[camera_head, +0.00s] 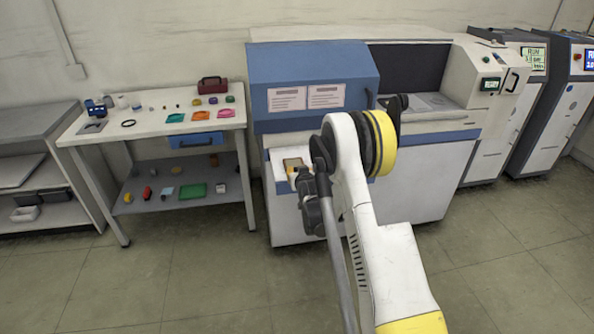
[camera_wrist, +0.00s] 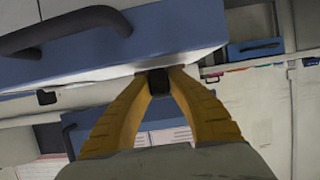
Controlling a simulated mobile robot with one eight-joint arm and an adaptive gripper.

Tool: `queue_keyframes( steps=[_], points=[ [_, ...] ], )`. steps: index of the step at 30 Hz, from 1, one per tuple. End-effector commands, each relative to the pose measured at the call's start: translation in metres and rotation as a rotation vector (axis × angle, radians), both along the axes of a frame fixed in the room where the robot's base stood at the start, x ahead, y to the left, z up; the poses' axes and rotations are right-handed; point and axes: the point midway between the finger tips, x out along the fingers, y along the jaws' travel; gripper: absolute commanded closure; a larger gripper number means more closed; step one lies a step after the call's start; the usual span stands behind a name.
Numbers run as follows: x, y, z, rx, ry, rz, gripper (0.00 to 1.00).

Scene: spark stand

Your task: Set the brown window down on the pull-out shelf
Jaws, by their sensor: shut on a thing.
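My gripper (camera_wrist: 160,72) has yellow-orange fingers closed on a small dark block, seemingly the brown window (camera_wrist: 158,84); its brown colour is not clear in the wrist view. In the head view my gripper (camera_head: 294,163) is a small tan and yellow patch over the pull-out shelf (camera_head: 277,171), where I cannot separate fingers from window. The shelf is pale with a blue front, below the blue hood. In the wrist view, which appears upside down, the shelf's blue front (camera_wrist: 120,45) with a dark handle fills the top. Whether the window touches the shelf is hidden.
The blue hood (camera_head: 310,75) with two labels overhangs the shelf. A workbench (camera_head: 75,135) with small parts and a blue drawer (camera_head: 195,140) stands to the left. My arm covers the shelf's right side. Open floor lies in front.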

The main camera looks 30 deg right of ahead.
Motion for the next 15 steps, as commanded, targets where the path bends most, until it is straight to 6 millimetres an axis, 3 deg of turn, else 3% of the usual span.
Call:
queue_keyframes(
  steps=[13,14,15],
  points=[
    [0.0002,-0.0001,-0.0088,0.000,0.000,0.000,1.00],
    [0.0002,0.0000,-0.0087,0.000,-0.001,0.000,0.73],
    [0.0002,-0.0001,-0.0086,0.000,0.000,0.000,0.61]
  ],
)
